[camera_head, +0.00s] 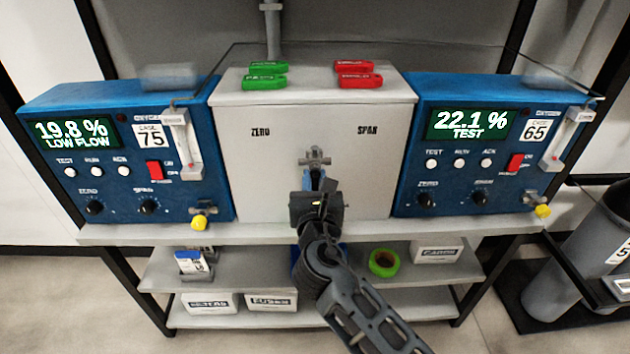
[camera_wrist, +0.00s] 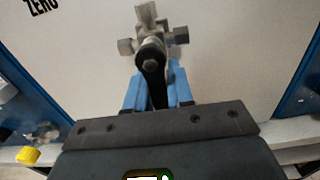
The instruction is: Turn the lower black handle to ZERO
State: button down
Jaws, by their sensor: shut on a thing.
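The grey box front (camera_head: 290,165) carries a metal valve (camera_head: 314,157) at its middle, between a ZERO label (camera_head: 261,133) at left and a SPAN label (camera_head: 368,130) at right. The valve also shows in the wrist view (camera_wrist: 152,30). The black handle (camera_wrist: 152,72) hangs down from the valve's hub, close to vertical. My gripper (camera_head: 316,182) is in front of the box just below the valve. In the wrist view its blue fingers (camera_wrist: 155,95) are shut on the handle, one on each side. The handle's lower end is hidden between them, and my arm hides it in the head view.
Blue analysers stand at left (camera_head: 110,160) and right (camera_head: 470,150) of the box. Yellow-knobbed fittings (camera_head: 200,222) sit low on both. Green (camera_head: 265,75) and red tags (camera_head: 357,75) lie on top. Shelves below hold boxes and green tape (camera_head: 384,262).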

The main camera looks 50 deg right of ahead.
aim_at(313, 189)
jog(key=shift+w+a+m, duration=0.15)
jog(key=shift+m, duration=0.55)
jog(key=c, duration=1.1)
grip_release()
jog(key=shift+b+v, duration=0.6)
jog(key=shift+v, duration=3.3)
